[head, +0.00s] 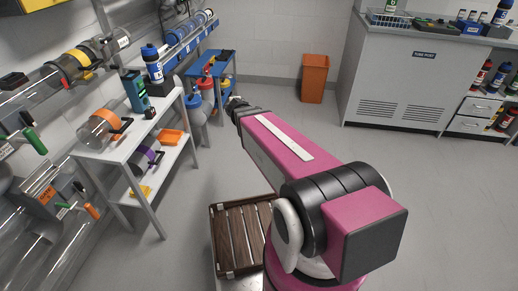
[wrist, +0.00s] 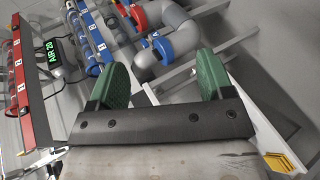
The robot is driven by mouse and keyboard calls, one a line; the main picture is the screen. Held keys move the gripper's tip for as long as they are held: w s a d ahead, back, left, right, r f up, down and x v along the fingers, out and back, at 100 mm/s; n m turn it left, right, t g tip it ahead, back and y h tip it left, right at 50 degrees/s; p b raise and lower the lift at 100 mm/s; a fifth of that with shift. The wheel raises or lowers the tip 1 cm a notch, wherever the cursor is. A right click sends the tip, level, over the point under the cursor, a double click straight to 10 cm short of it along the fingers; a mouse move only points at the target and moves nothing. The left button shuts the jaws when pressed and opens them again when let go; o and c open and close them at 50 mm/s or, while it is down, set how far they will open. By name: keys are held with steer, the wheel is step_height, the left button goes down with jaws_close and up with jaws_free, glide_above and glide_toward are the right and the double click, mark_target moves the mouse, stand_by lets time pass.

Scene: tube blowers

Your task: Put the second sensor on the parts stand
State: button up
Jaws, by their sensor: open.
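My gripper (wrist: 160,78) is open, its two green finger pads wide apart, with nothing held between them. In the head view its dark end (head: 236,104) is at the far end of my pink arm, above the floor and right of the white shelf stand (head: 115,147). I cannot tell which thing is the second sensor. Nothing is readably marked as the parts stand; a small blue-topped stand (head: 212,64) is at the back. In the wrist view, a blue rail (wrist: 90,32) and a red rail (wrist: 30,90) carry number labels, with a green "AIR 20" display (wrist: 50,52) between them.
Grey pipes with a red collar (wrist: 133,15) and a blue collar (wrist: 162,47) lie beyond my fingers. Clear tubes line the left wall. An orange bin (head: 314,78) and a grey cabinet (head: 420,80) stand at the back. A wooden slatted crate (head: 238,240) is near me. The right floor is clear.

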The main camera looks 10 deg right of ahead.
steer(key=s+d+f+m+g, duration=0.3)
steer(key=s+m, duration=0.2)
steer(key=s, duration=0.1)
steer(key=s+d+f+m+g+h, duration=0.1)
steer(key=s+d+f+m+g, duration=0.2)
steer(key=s+d+m, duration=0.1)
steer(key=shift+s+m+g, duration=0.4)
steer(key=shift+s+m, duration=0.3)
steer(key=shift+s, duration=0.2)
steer(key=shift+o, duration=0.4)
steer(key=s+f+m+g+y, duration=0.1)
steer(key=s+m+g, duration=0.4)
steer(key=s, duration=0.5)
steer(key=shift+a+f+m+y, duration=0.3)
steer(key=shift+f+m+y, duration=0.1)
steer(key=shift+m+y, duration=0.15)
steer(key=n+t+y, duration=0.5)
steer(key=n+y, duration=0.8)
steer(key=y, duration=0.2)
glide_toward(153, 112)
steer(key=a, duration=0.1)
steer(key=shift+t, duration=0.3)
steer(key=x, duration=0.5)
steer(key=shift+a, duration=0.45)
steer(key=x, duration=0.5)
steer(key=shift+w+d+f, duration=0.1)
steer(key=shift+w+f, duration=0.1)
